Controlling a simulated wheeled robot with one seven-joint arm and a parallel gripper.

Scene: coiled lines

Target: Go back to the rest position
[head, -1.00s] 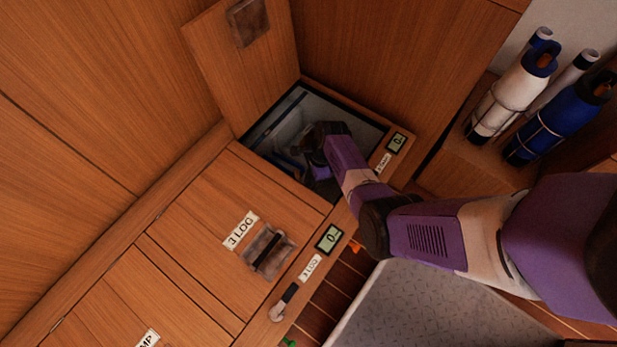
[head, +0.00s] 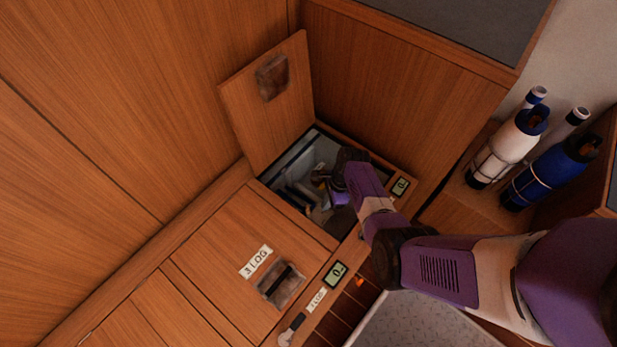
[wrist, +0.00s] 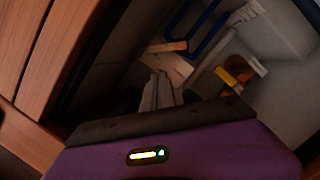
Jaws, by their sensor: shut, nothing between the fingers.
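In the head view my gripper is mostly hidden by my own wrist and the compartment's rim. In the wrist view my gripper (wrist: 158,90) points into the compartment, with its fingers close together and nothing visible held. Inside, the wrist view shows a blue tubular frame (wrist: 205,30), a pale wooden piece (wrist: 172,66) and a yellow-orange item (wrist: 238,72).
A closed lid labelled LOG (head: 225,250) is beside the opening. Small displays (head: 335,273) sit along the bench's front edge. A white bottle (head: 508,150) and a blue bottle (head: 550,172) stand strapped on the right. A grey patterned surface (head: 420,325) lies below my arm.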

